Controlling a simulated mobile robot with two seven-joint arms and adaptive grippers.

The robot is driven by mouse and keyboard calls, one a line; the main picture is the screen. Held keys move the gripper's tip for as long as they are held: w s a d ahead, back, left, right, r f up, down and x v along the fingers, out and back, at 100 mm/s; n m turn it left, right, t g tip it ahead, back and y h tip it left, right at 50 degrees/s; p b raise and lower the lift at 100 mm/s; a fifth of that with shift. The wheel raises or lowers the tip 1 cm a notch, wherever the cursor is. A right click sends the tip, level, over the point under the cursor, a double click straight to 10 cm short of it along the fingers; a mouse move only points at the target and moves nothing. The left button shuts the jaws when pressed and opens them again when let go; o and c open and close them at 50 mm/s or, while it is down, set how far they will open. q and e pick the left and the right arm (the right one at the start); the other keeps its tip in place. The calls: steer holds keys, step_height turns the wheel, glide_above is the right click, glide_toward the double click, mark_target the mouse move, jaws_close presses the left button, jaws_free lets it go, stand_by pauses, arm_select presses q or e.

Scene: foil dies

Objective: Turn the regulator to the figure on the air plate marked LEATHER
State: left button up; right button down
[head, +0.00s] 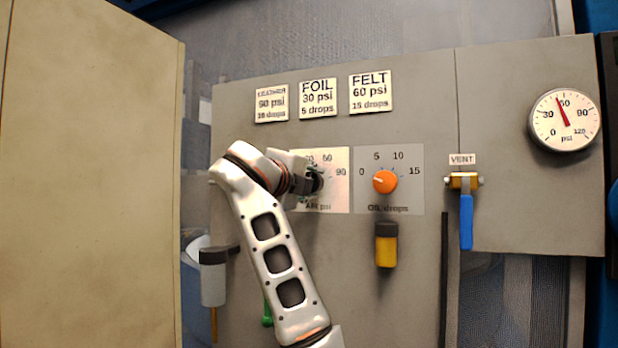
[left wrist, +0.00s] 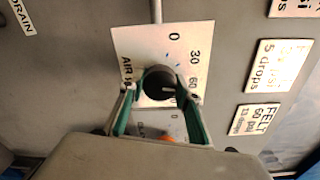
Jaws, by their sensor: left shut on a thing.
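The air regulator is a dark round knob (left wrist: 160,83) on a white air plate (head: 338,192) marked in psi. My left gripper (head: 312,180) is shut around this knob, and its green-lined fingers (left wrist: 158,100) sit on both sides of it in the left wrist view. A pale mark on the knob seems to point toward the 60 side of the scale. In the head view my gripper hides the knob and the plate's left part. The LEATHER plate (head: 271,103) hangs upper left; it appears to read 90 psi, but its print is small. My right gripper is out of view.
FOIL (head: 318,98) and FELT (head: 371,92) plates hang beside it. The pressure gauge (head: 564,120) reads just under 60. Right of the air plate are an orange oil knob (head: 384,181) and a blue-handled vent valve (head: 466,220). A yellow-bodied cup (head: 386,250) sits below.

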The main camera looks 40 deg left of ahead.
arm_select(q)
steer(key=m, duration=0.1)
steer(key=m+p, duration=0.1)
steer(key=m, duration=0.1)
steer(key=shift+s+a+r+m, duration=0.15)
steer(key=shift+r+m, duration=0.15)
steer(key=shift+m+p, duration=0.3)
steer(key=shift+m, duration=0.6)
steer(key=shift+m+y+p, duration=0.3)
steer(key=shift+m+p, duration=0.1)
steer(key=shift+m, duration=0.8)
steer(key=shift+m+p, duration=0.4)
steer(key=shift+m, duration=1)
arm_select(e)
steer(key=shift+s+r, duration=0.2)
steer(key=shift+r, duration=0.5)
arm_select(q)
steer(key=shift+f, duration=0.1)
steer(key=o, duration=1.1)
steer(key=shift+f, duration=0.1)
steer(key=shift+w, duration=0.2)
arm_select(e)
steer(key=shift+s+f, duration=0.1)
